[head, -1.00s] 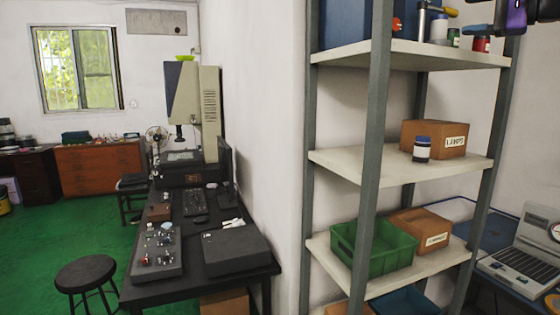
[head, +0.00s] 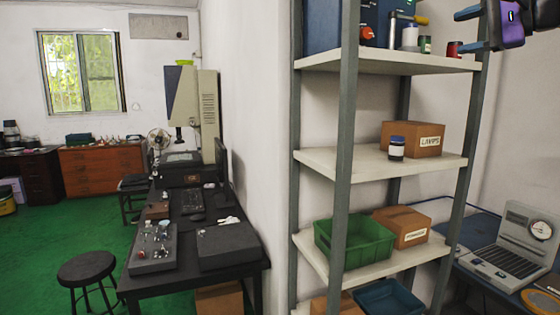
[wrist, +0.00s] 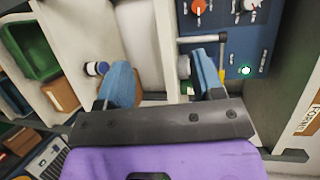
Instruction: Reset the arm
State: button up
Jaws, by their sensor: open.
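My gripper (wrist: 165,85) shows in the wrist view with its two blue fingers spread apart and nothing between them. In the head view only part of my gripper (head: 470,28) shows at the top right corner, in front of the upper shelf's right end. The rest of my arm is outside the picture.
A metal shelf unit (head: 349,150) stands close, holding a green bin (head: 355,243), cardboard boxes (head: 412,139) and a dark jar (head: 397,148). A blue panel with knobs (wrist: 225,45) is near the fingers. Left are a black desk (head: 190,277), a stool (head: 86,268) and open green floor (head: 40,260).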

jog(key=s+a+f+n+g+h, duration=0.2)
jog(key=s+a+f+g+h, duration=0.1)
jog(key=s+a+f, duration=0.6)
jog(key=s+f+n+g+h, duration=0.3)
jog(key=s+f+n+h, duration=0.5)
jog(key=s+f, duration=1.2)
notch_tip(320, 180, down, 3)
jog(key=shift+s+d+f+g, duration=0.15)
jog(key=shift+d+g, duration=0.15)
jog(key=shift+d, duration=0.15)
